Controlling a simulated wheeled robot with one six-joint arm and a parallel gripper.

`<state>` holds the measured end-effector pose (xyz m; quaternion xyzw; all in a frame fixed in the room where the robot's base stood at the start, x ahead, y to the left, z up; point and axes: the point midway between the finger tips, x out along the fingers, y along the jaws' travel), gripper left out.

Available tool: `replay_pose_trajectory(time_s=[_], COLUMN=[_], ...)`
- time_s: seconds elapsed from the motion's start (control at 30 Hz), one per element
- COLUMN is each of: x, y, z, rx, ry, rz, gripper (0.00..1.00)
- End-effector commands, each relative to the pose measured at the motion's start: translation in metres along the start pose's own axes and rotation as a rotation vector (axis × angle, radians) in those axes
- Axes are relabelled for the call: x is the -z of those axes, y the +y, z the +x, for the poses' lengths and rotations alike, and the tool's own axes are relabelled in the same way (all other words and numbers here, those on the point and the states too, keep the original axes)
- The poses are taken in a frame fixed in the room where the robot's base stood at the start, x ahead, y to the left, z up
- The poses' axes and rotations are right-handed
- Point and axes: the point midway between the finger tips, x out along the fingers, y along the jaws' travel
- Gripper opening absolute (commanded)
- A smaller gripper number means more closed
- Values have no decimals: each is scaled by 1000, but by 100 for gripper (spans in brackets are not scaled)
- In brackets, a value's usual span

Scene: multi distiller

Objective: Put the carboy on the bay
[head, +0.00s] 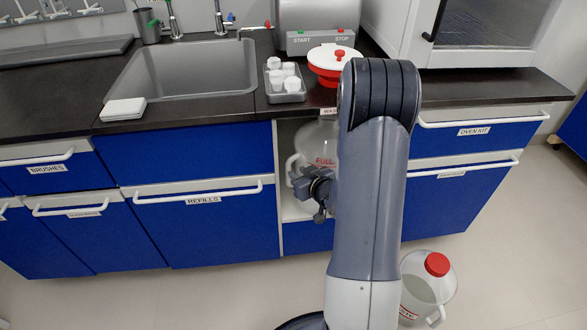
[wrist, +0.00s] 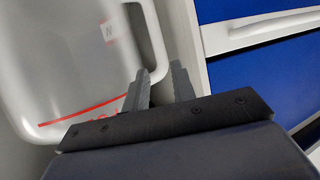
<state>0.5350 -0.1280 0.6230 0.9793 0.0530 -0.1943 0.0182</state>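A translucent carboy (head: 318,140) with a red "FULL" mark stands in the open bay (head: 292,208) under the counter, partly hidden by my arm. In the wrist view the carboy (wrist: 65,60) fills the left side, with a red line and a pale handle (wrist: 157,45). My gripper (head: 318,190) is in front of the bay, at the carboy. In the wrist view its fingers (wrist: 160,72) are apart, with tips close to the handle's lower end; I cannot tell if they touch it. A second carboy (head: 428,285) with a red cap stands on the floor at the lower right, partly behind my arm.
Blue drawers (head: 200,225) with white handles flank the bay on both sides. The counter (head: 60,95) above holds a sink (head: 180,75), a grey tray of white containers (head: 285,90), a red-and-white vessel (head: 328,70) and a machine.

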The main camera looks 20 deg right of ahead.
Motion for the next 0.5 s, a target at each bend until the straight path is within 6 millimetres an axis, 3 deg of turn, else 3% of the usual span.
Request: replay_pose_trajectory(time_s=[0.1, 0.23, 0.5], x=[2, 2, 0], y=[1, 1, 0], z=[-28, -52, -72], rx=[-4, -3, 0], ry=[0, 0, 0], rz=[2, 1, 0], gripper=[25, 25, 25])
